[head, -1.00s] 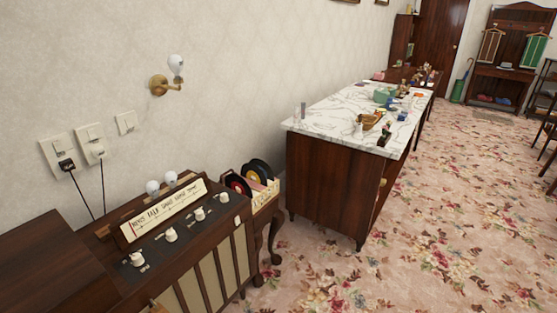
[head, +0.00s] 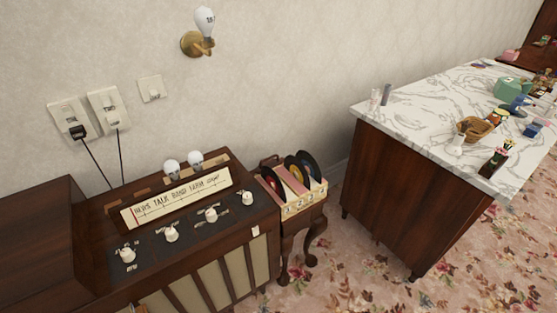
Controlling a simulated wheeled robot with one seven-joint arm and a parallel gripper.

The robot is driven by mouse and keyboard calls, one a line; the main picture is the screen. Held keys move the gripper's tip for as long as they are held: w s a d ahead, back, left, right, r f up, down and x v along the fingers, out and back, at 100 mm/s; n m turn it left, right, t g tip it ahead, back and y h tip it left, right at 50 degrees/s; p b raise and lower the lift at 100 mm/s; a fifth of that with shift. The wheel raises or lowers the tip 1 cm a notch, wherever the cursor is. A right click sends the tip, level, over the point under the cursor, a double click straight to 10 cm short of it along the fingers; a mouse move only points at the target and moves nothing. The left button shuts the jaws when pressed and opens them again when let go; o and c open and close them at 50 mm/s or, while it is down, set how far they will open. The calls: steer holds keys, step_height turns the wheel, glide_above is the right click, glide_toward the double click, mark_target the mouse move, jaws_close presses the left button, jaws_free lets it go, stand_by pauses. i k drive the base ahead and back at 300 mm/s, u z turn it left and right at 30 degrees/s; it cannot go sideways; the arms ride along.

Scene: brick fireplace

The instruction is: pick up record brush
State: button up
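I cannot make out a record brush for certain. A small record rack (head: 302,205) on a dark curved-leg stand holds several black records (head: 306,167) with coloured labels. A flat pinkish piece (head: 291,181) lies between the records; I cannot tell what it is. The rack stands between the wooden radio cabinet and the marble-topped cabinet. My gripper is not in view.
The radio cabinet (head: 205,262) with white knobs fills the lower left, two white bulbs on top. A marble-topped cabinet (head: 425,108) at right carries a basket (head: 475,128) and several small items. Flowered carpet (head: 365,265) lies open between.

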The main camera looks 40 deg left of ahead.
mark_target(273, 162)
steer(key=u, duration=0.35)
steer(key=i, duration=1.1)
steer(key=u, duration=1.2)
steer(key=i, duration=0.75)
steer(key=u, duration=0.45)
